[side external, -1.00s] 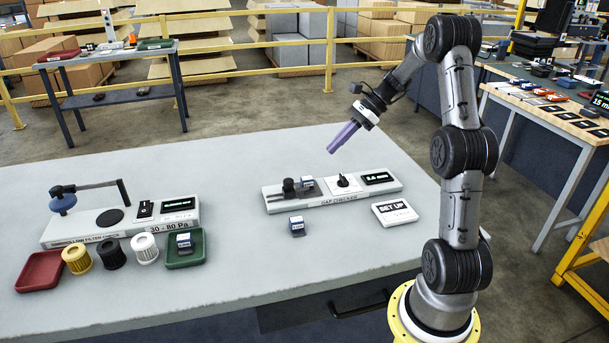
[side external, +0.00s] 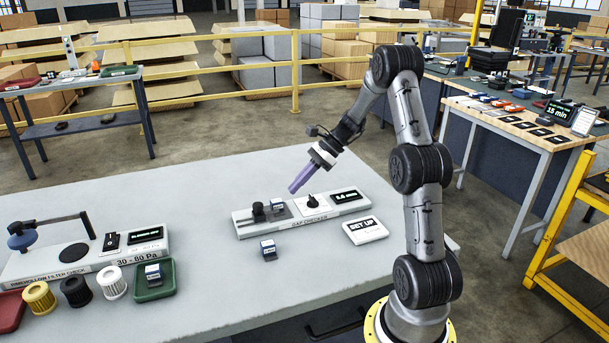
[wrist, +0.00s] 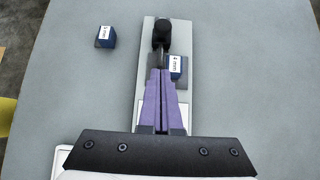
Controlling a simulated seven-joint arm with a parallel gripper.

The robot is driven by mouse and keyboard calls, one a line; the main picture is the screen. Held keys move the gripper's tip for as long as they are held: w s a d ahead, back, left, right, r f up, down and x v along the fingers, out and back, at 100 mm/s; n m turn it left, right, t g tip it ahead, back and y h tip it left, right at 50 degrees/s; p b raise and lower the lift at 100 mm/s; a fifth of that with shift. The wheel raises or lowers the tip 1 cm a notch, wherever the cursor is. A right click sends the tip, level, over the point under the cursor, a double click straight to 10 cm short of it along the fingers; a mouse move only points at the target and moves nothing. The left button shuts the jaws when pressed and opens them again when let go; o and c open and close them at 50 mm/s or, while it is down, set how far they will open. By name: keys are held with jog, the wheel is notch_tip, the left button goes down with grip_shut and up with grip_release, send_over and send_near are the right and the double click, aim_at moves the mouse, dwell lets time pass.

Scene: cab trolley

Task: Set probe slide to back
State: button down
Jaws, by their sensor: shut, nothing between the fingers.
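The gap checker (side external: 330,215) is a long grey base on the table. The probe slide (side external: 258,212), a dark upright knob and post, stands near its left end, and the knob (wrist: 161,33) shows near the top of the wrist view. A small blue block with a white label (side external: 277,205) sits on the checker beside the probe. My gripper (side external: 292,189) has purple fingers, shut and empty, pointing down above the checker, close to this block and apart from the knob. In the wrist view the fingertips (wrist: 160,72) overlap the post area and hide part of the checker.
A second blue block (side external: 268,250) lies on the table in front of the checker. A black dial (side external: 312,200), a lit display (side external: 345,196) and a SET UP card (side external: 365,230) are to the right. The filter check station (side external: 85,258) stands at the left.

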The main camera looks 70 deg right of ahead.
aim_at(255, 205)
jog(key=w+a+f, duration=0.2)
jog(key=w+a, duration=0.1)
jog(key=shift+w+a+f, duration=0.25)
jog(key=shift+a+f, duration=0.05)
jog(key=shift+f, duration=0.1)
jog(key=shift+w+a, duration=0.6)
jog(key=shift+w+a, duration=1.85)
jog(key=s+d, duration=0.3)
jog(key=shift+s+d, duration=0.15)
jog(key=shift+d, duration=0.05)
jog(key=v, duration=1)
jog(key=shift+a, duration=0.2)
